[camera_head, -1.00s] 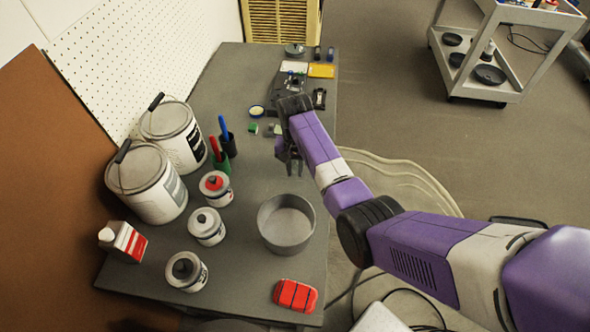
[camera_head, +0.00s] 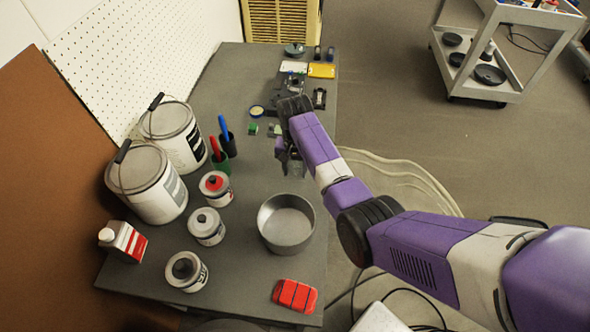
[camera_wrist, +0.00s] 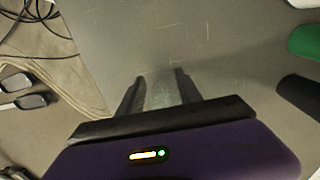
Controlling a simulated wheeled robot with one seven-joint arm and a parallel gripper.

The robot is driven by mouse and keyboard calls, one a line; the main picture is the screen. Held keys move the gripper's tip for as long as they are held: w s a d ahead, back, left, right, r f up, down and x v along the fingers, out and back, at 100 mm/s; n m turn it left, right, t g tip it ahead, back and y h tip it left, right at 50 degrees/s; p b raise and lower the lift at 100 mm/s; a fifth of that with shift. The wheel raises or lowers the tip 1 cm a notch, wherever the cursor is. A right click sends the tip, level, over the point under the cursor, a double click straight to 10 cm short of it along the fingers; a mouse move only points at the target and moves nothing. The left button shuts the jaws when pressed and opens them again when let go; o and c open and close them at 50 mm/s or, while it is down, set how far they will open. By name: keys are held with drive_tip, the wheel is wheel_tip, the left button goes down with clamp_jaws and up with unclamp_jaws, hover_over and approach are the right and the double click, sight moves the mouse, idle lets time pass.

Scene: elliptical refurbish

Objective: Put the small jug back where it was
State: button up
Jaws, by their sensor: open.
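A small red-and-white jug (camera_head: 124,241) with a white cap stands upright at the left edge of the grey workbench (camera_head: 250,285); it is the thing that best fits the small jug. My gripper (camera_head: 288,168) is over the bench beyond the grey round pan, well to the right of and behind that jug. In the wrist view my gripper (camera_wrist: 160,76) has its two dark fingers apart. A pale grey-green patch shows between them; I cannot tell whether it is an object or bench surface. The jug is not visible in the wrist view.
The grey pan (camera_head: 286,223) and a red block (camera_head: 295,295) are on the bench's right side. Small cans (camera_head: 207,226), large paint buckets (camera_head: 148,182) and marker holders (camera_head: 221,161) stand to the left. Small items lie at the far end. Some bench is bare between pan and cans.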

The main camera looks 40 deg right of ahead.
wheel_tip(320, 180, up, 12)
drive_tip(key=shift+f+b, duration=0.1)
drive_tip(key=shift+b, duration=0.2)
idle(0.6)
